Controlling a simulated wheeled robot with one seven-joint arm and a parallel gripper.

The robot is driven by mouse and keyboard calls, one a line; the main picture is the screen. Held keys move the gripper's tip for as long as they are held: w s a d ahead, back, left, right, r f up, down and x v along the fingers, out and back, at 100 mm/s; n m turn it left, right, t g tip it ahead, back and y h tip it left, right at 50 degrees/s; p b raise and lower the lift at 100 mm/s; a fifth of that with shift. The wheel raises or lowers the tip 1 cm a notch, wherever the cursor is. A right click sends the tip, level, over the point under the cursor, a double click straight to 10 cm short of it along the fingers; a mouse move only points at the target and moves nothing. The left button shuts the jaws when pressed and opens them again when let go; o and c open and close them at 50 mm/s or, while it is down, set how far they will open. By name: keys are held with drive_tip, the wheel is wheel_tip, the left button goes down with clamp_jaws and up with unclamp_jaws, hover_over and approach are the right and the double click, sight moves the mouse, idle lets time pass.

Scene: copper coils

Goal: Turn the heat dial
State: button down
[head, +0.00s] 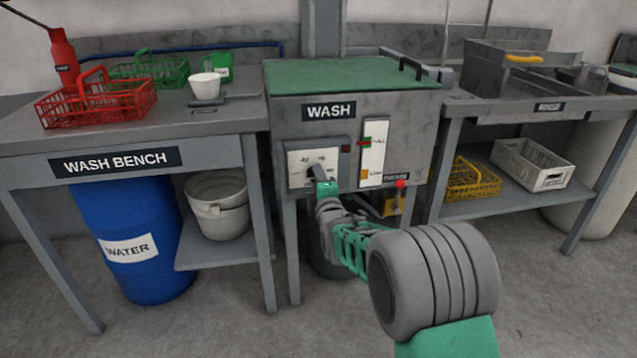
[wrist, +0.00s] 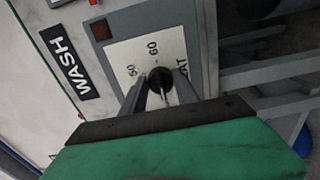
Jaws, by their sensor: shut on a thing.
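The heat dial (wrist: 160,80) is a dark round knob on a pale plate (head: 300,174) with printed numbers, on the front of the grey WASH unit (head: 415,110). In the wrist view, 60 and another number show beside it, and the rest of the scale is partly hidden. My gripper (wrist: 161,92) is shut on the dial, with one finger on each side of it. A pale pointer line shows on the knob. In the head view, my gripper (head: 318,174) reaches the plate from the lower right and covers most of the dial.
A small dark-red square lamp (wrist: 101,31) sits beside the plate. To its right is a white gauge strip (head: 373,153), with a red button (head: 401,184) below. The WASH BENCH (head: 220,155) stands left and the RINSE table (head: 590,103) right.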

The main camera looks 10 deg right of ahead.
idle(0.3)
drive_tip(key=c, duration=1)
unclamp_jaws()
drive_tip(key=shift+o, duration=0.2)
drive_tip(key=shift+s, duration=0.1)
drive_tip(key=s+p, duration=0.2)
drive_tip(key=s, duration=0.5)
drive_tip(key=shift+s, duration=0.3)
